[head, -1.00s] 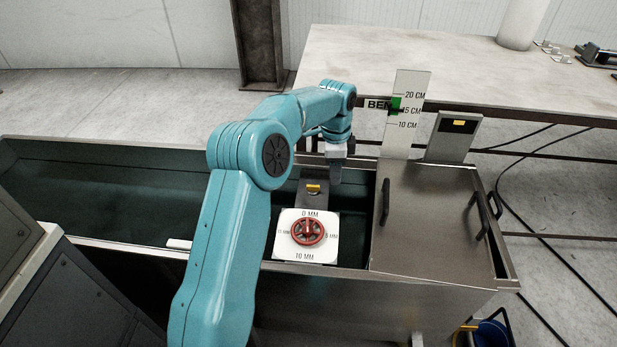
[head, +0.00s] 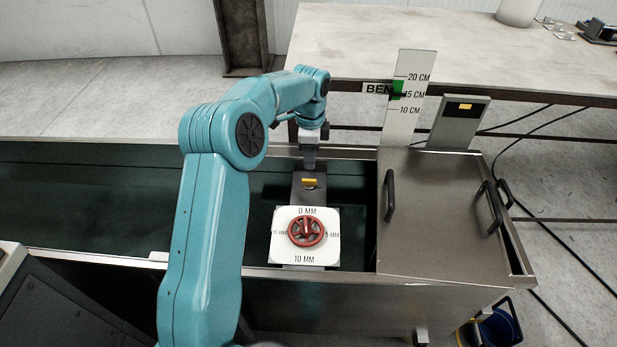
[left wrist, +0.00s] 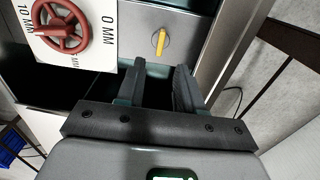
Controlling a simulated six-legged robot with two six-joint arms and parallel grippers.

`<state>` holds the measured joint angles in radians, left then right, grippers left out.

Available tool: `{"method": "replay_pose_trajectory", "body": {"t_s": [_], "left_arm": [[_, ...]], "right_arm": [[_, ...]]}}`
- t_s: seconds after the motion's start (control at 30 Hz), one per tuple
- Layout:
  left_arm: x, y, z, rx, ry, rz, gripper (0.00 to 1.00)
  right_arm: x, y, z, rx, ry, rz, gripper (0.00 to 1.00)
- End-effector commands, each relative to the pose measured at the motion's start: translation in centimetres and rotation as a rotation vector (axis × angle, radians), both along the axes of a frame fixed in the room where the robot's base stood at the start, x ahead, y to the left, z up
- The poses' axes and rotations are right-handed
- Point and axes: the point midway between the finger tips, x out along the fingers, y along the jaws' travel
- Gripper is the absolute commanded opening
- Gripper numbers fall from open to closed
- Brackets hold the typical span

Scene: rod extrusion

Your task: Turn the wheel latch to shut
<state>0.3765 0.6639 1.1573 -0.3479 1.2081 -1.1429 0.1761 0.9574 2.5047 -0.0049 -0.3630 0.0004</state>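The red wheel (head: 308,231) sits on a white square dial plate (head: 283,254) marked 0 MM at the back and 10 MM at the front. It also shows at the upper left of the left wrist view (left wrist: 62,40). Behind it, a yellow knob (head: 309,181) sits on a grey metal panel; the left wrist view shows it upright and slightly tilted (left wrist: 160,42). My left gripper (head: 309,164) is just behind the yellow knob. In the left wrist view its two fingers (left wrist: 157,78) are apart, empty, and point toward the knob without touching it. My right gripper is not in view.
A metal lid with black handles (head: 440,215) lies right of the dial. An upright scale board (head: 408,120) and another small panel with a yellow piece (head: 460,122) stand behind it. A dark open trough (head: 90,205) extends left. A table (head: 440,45) stands behind.

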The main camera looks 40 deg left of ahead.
Motion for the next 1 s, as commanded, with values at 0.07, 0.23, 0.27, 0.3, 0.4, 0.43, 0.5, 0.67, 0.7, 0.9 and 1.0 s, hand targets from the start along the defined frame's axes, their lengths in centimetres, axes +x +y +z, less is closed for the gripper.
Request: {"method": "replay_pose_trajectory", "body": {"t_s": [0.07, 0.23, 0.27, 0.3, 0.4, 0.43, 0.5, 0.67, 0.7, 0.9, 1.0], "left_arm": [[-0.1, 0.1, -2.3, -0.001, 0.004, 0.001, 0.36], [-0.1, 0.2, -5.7, -0.001, 0.003, 0.002, 0.36], [-0.1, 0.2, -6.2, -0.001, 0.003, 0.002, 0.36], [-0.1, 0.3, -6.8, -0.001, 0.003, 0.002, 0.36], [0.0, 0.4, -7.8, 0.000, 0.001, 0.002, 0.36], [0.0, 0.4, -8.1, 0.000, 0.001, 0.002, 0.36], [0.0, 0.4, -8.4, 0.000, 0.001, 0.002, 0.36], [0.1, 0.5, -8.6, 0.001, -0.001, 0.002, 0.36], [0.1, 0.5, -8.5, 0.001, -0.001, 0.002, 0.36], [0.1, 0.5, -8.5, 0.000, 0.000, 0.002, 0.00], [0.1, 0.5, -8.5, 0.000, 0.000, 0.002, 0.00]], "right_arm": [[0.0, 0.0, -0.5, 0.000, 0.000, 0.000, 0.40], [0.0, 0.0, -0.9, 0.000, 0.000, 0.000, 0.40], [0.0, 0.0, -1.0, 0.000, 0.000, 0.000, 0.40], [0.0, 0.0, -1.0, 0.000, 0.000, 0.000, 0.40], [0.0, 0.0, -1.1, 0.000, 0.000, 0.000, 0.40], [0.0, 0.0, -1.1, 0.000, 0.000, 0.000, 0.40], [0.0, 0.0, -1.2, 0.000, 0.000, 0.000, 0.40], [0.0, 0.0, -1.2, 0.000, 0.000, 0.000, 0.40], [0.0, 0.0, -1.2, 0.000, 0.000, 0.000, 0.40], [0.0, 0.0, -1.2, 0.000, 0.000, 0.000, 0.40], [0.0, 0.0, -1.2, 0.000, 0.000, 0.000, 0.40]]}}
